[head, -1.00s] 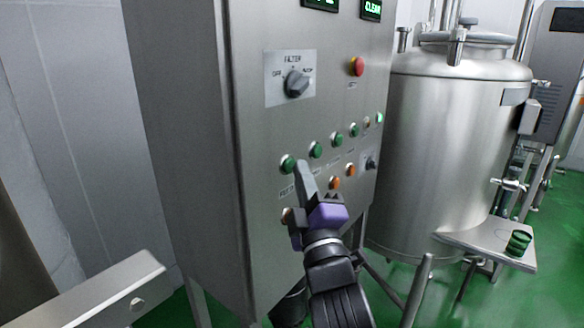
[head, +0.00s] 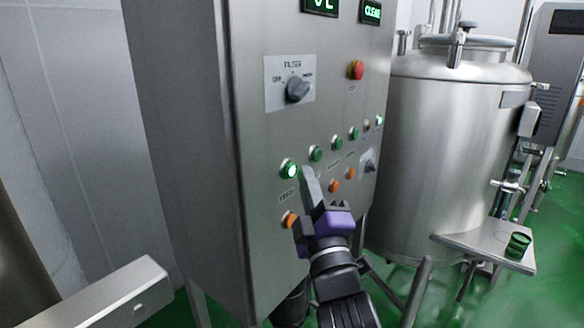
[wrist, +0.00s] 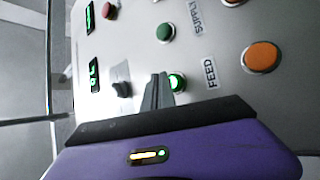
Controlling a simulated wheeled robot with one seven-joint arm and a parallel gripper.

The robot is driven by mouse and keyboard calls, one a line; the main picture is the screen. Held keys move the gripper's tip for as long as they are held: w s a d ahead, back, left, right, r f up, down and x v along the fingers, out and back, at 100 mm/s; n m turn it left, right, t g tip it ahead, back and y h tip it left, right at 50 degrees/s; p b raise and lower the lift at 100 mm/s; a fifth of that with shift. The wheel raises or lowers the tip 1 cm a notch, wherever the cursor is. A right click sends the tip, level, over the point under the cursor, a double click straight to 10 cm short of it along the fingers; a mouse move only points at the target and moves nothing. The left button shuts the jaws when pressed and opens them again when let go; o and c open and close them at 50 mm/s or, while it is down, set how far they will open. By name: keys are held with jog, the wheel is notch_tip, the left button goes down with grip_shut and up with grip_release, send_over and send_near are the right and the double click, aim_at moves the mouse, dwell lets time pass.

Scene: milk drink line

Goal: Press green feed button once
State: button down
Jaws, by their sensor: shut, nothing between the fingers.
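The green feed button (head: 289,169) is on the steel control panel (head: 262,250) and glows bright green.
Other green buttons (head: 316,154) run up to the right, with orange buttons (head: 290,219) below. A filter knob (head: 297,88) and a red button (head: 356,70) are higher up. A steel tank (head: 455,150) stands at the right.

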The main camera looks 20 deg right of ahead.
dwell(0.3)
jog(key=s+d+p, duration=0.1)
jog(key=s, duration=0.1)
jog(key=s+d+p, duration=0.2)
jog(key=shift+s+p, duration=0.1)
jog(key=shift+p, duration=0.2)
dwell(0.7)
